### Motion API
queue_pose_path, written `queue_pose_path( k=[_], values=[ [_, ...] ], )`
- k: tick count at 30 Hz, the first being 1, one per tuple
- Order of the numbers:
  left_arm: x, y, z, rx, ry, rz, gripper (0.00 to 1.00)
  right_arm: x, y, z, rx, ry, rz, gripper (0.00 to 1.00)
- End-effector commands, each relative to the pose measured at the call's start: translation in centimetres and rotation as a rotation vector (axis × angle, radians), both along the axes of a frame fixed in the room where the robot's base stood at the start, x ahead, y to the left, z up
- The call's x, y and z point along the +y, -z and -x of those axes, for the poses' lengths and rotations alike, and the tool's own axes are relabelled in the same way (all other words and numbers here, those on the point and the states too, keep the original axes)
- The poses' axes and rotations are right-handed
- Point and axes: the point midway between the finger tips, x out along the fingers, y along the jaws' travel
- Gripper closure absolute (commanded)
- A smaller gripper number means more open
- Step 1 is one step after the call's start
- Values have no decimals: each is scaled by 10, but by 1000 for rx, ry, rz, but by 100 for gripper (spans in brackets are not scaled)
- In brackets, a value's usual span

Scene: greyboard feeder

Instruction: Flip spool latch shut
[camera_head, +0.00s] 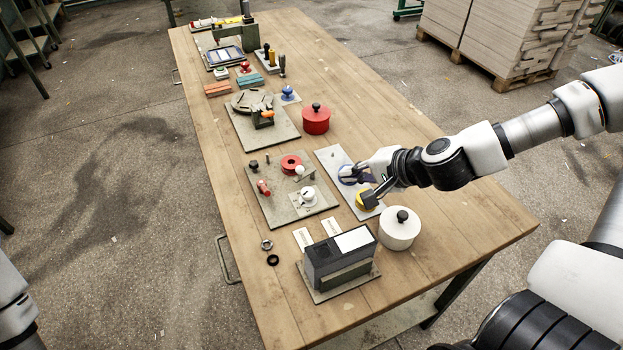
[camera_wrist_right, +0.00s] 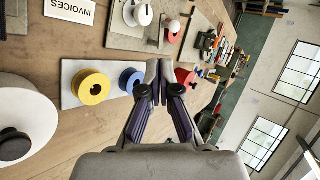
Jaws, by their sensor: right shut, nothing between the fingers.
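A red spool (camera_head: 291,163) sits on a grey board (camera_head: 262,200). Beside it is a small lever with a white ball knob (camera_head: 300,170), which also shows in the right wrist view (camera_wrist_right: 173,27); whether this latch is open or shut is too small to tell. A blue spool (camera_wrist_right: 130,80) and a yellow spool (camera_wrist_right: 91,87) stand on a pale strip board (camera_head: 331,157). My right gripper (camera_wrist_right: 159,68) is shut and empty, above the strip board near the blue spool, and partly hides both spools in the head view. My left gripper is out of view.
A white round pot (camera_head: 399,234) stands close below my right gripper and a red pot (camera_head: 316,120) stands beyond it. A white knobbed part (camera_head: 307,195) and a red cylinder (camera_head: 263,187) are on the grey board. A dark box (camera_head: 325,268) is nearer the front.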

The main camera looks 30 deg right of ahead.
Motion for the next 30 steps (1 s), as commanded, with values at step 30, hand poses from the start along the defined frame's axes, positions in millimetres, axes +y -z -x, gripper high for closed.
queue_pose_path(
  k=[30],
  values=[
    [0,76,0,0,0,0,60,44,58,-92,2,-1,0,100]
  ],
)
